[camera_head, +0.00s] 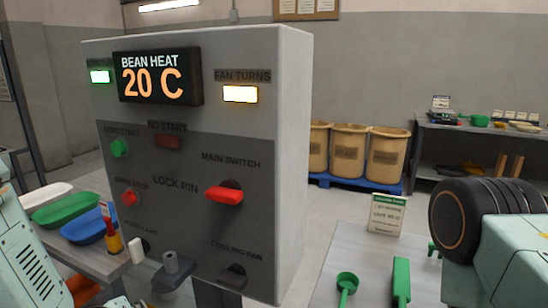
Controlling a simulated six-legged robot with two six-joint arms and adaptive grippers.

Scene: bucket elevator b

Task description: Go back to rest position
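Pale green links of my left arm show at the lower left edge. A pale green link of my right arm, with a black ribbed round part, fills the lower right. Neither gripper's fingers are visible, so both grippers are out of the picture. A grey control panel (262,150) stands close in front, its display (157,77) reading "BEAN HEAT 20 C". A red switch handle (224,195) lies sideways under the "MAIN SWITCH" label. A green button (120,148) and a red button (131,197) are on its left. The "FAN TURNS" lamp (240,94) is lit.
A left table holds green (66,209) and blue (84,228) trays. A right table (345,255) holds a green scoop (347,283), a green tool (401,280) and a sign (387,214). Brown bins (349,148) stand on a blue pallet (357,183) behind. A shelf (468,129) is far right.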

